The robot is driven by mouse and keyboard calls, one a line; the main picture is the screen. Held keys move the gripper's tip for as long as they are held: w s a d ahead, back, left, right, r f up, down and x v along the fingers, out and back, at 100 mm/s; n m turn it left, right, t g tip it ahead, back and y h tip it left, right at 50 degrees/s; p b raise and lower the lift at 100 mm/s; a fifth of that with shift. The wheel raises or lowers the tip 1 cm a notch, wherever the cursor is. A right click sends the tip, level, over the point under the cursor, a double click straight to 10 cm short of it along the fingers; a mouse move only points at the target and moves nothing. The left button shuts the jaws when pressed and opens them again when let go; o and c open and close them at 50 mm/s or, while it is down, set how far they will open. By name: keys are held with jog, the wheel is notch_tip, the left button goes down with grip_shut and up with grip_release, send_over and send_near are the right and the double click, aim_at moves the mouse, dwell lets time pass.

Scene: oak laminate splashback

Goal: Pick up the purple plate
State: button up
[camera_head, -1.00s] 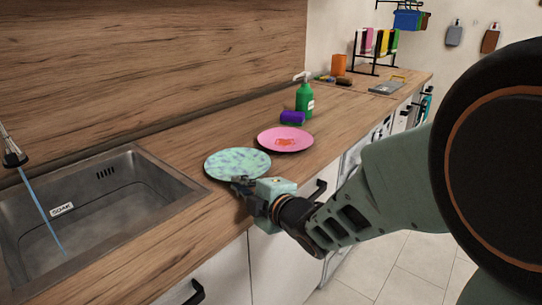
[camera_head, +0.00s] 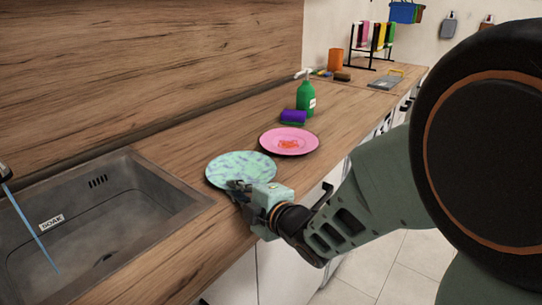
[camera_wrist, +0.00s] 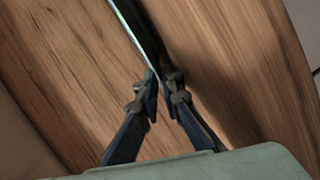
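No plainly purple plate shows. A pale teal plate with bluish-violet mottling (camera_head: 240,166) is on or just above the wooden counter beside the sink; I cannot tell if there is a gap beneath it. A pink plate with an orange-red mark (camera_head: 289,141) lies just behind it to the right. My gripper (camera_head: 236,187) is at the near rim of the mottled plate. In the wrist view, my gripper's fingertips (camera_wrist: 161,83) are closed on either side of the plate's thin edge (camera_wrist: 143,35), seen nearly edge-on.
A steel sink (camera_head: 172,197) with a "SOAK" label lies left. A purple sponge-like item (camera_head: 294,116) and a green spray bottle (camera_head: 306,99) stand behind the pink plate. A rack (camera_head: 371,45) and an orange cup (camera_head: 335,60) are farther back. The counter's front edge runs under my arm.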

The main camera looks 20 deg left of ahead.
grip_shut()
jog(key=shift+r, duration=0.1)
dwell(0.4)
